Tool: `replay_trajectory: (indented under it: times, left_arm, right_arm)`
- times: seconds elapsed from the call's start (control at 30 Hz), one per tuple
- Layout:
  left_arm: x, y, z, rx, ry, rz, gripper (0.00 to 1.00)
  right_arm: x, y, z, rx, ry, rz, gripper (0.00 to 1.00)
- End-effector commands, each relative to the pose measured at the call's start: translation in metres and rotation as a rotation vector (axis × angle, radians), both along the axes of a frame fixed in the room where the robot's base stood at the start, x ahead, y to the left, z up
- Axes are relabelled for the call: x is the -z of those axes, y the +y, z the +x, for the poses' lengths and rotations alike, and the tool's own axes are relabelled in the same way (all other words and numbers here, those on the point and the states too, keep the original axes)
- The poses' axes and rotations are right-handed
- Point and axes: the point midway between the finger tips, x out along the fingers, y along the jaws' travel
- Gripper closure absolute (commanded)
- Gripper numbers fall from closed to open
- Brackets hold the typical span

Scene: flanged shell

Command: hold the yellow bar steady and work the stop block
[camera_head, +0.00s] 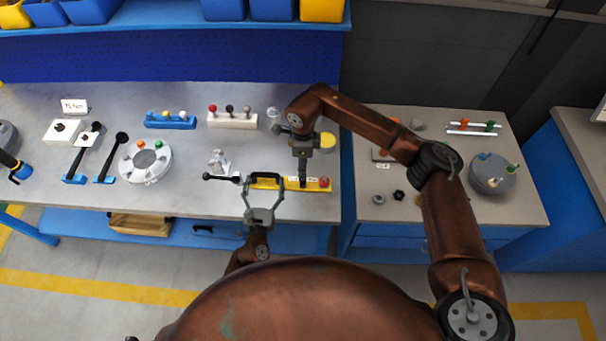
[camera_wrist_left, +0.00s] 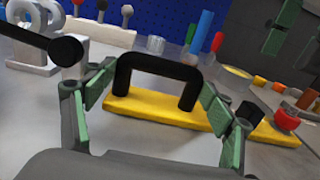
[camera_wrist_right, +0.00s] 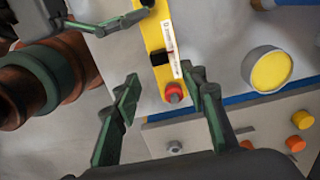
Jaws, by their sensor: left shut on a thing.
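The yellow bar (camera_head: 318,186) lies near the front edge of the bench, with a black arched handle (camera_wrist_left: 155,62) at one end and a red knob (camera_wrist_right: 173,92) at the other. My left gripper (camera_head: 264,183) is shut on the handle; its green pads flank the handle's sides in the left wrist view (camera_wrist_left: 156,95). A small black block (camera_wrist_right: 159,57), seemingly the stop block, sits on the bar beside a white label strip. My right gripper (camera_wrist_right: 160,80) is open, above the red-knob end, its fingers apart. In the head view its fingertips partly overlap the bar.
A black ball-ended lever (camera_head: 220,178) stands just left of the handle. A yellow-topped round cup (camera_wrist_right: 270,70) is near the bar's knob end. A gap separates this bench from the right-hand table (camera_head: 440,205). A white round fixture (camera_head: 146,160) stands further left.

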Motion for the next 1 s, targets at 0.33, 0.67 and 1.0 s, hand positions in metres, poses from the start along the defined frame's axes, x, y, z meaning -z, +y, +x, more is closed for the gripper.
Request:
replay_trajectory:
  times: [0.33, 0.67, 1.0]
  left_arm:
    - [0.0, 0.0, 0.0, 0.001, 0.0, 0.0, 0.68]
    - [0.0, -0.001, 0.0, 0.001, 0.0, 0.0, 0.68]
    - [0.0, 0.0, 0.0, 0.001, 0.0, 0.0, 0.04]
  right_arm:
    - [-0.039, 0.0, 0.0, 0.0, 0.0, 0.0, 0.61]
    - [-0.04, 0.0, 0.0, 0.0, 0.0, 0.0, 0.61]
    - [-0.04, 0.0, 0.0, 0.0, 0.001, 0.0, 0.61]
